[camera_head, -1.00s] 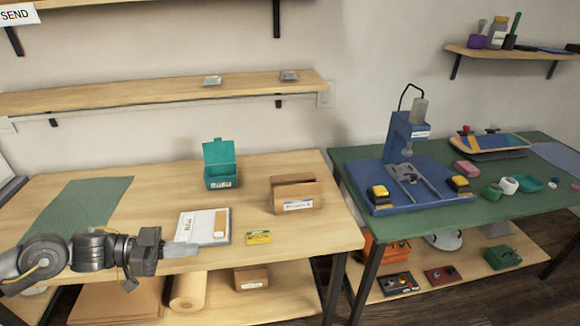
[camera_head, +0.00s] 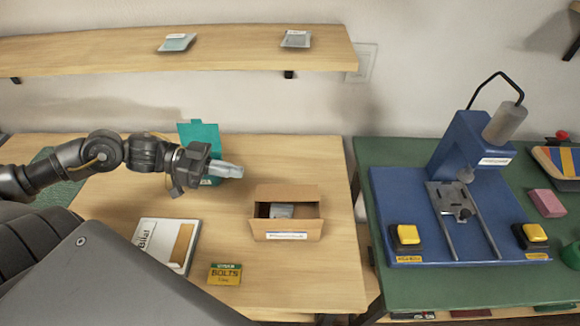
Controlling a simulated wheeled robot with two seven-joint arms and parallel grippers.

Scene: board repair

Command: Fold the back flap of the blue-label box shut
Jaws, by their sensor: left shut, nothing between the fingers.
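The brown cardboard box with the blue-and-white label (camera_head: 287,229) sits on the wooden table, right of centre. Its top is open and a silvery packet (camera_head: 282,211) shows inside. A cardboard panel (camera_head: 287,192) stands up along the back of the opening; I cannot tell exactly where flap and wall meet. My left gripper (camera_head: 230,170) is shut and empty, left of and behind the box, apart from it. It covers part of the teal box. My right gripper is not in view.
The teal box (camera_head: 200,134) has its lid raised behind my left gripper. A white tray (camera_head: 156,240) and a yellow-green bolts box (camera_head: 225,274) lie in front. A shelf (camera_head: 240,46) spans the wall. A blue press (camera_head: 460,152) stands on the green table at right.

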